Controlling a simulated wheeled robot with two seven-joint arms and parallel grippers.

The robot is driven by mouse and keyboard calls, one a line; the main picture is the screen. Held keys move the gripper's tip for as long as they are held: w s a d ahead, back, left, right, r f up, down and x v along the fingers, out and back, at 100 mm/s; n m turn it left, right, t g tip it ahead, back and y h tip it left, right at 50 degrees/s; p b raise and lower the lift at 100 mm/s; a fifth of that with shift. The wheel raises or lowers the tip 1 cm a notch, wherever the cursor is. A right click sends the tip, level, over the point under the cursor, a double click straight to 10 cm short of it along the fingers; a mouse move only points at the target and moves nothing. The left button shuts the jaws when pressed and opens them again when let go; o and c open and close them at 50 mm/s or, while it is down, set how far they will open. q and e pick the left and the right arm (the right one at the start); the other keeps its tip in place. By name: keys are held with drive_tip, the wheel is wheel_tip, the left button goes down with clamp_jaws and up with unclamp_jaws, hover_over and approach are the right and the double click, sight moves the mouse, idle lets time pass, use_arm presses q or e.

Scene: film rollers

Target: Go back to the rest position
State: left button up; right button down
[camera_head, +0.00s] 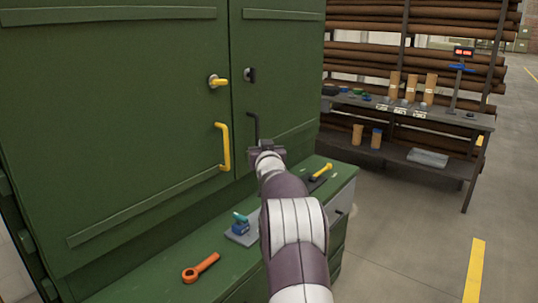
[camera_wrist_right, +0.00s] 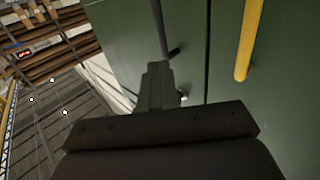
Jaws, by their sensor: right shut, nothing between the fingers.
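My right arm reaches up from the bottom of the head view, in front of the green cabinet (camera_head: 110,110). My right gripper (camera_head: 266,143) is in front of the cabinet's right door, below the black handle (camera_head: 254,128). In the right wrist view the gripper (camera_wrist_right: 157,70) is shut with nothing in it, and the black handle (camera_wrist_right: 160,30) shows just beyond its tips. I cannot tell whether they touch. The yellow door handle (camera_head: 223,147) is to the left of the gripper and also shows in the wrist view (camera_wrist_right: 248,40). Both cabinet doors look closed. My left gripper is not in view.
A green counter (camera_head: 140,285) below the doors holds an orange wrench (camera_head: 201,268), a blue vise-like tool (camera_head: 240,224) and a yellow-handled hammer (camera_head: 321,172). At the right, a grey table (camera_head: 465,122) holds brown cylinders. The floor (camera_head: 400,240) at the right is clear.

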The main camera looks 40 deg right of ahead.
drive_tip(key=s+a+f+g+y, duration=0.2)
drive_tip(key=s+f+g, duration=0.25)
drive_tip(key=f, duration=0.65)
drive_tip(key=s+a+f+n+g+y+p, duration=0.1)
drive_tip(key=s+a+f+g+y+p, duration=0.2)
drive_tip(key=a, duration=0.4)
drive_tip(key=s+a+f+n+y+p, duration=0.1)
drive_tip(key=s+a+f+y, duration=0.2)
drive_tip(key=a, duration=0.4)
drive_tip(key=s+a+n+g+y+p, duration=0.1)
drive_tip(key=s+a+n+p, duration=0.1)
drive_tip(key=s+a, duration=0.4)
drive_tip(key=s+a+r+n+g+y+p, duration=0.1)
drive_tip(key=s+a, duration=0.4)
drive_tip(key=a, duration=0.7)
drive_tip(key=s+a+r+n+g+y+p, duration=0.1)
drive_tip(key=s+a+n+g+p, duration=0.1)
drive_tip(key=s+a, duration=0.4)
drive_tip(key=shift+s+a+r+n+g+p, duration=0.3)
drive_tip(key=shift+a+g+p, duration=0.35)
drive_tip(key=shift+a+p, duration=0.85)
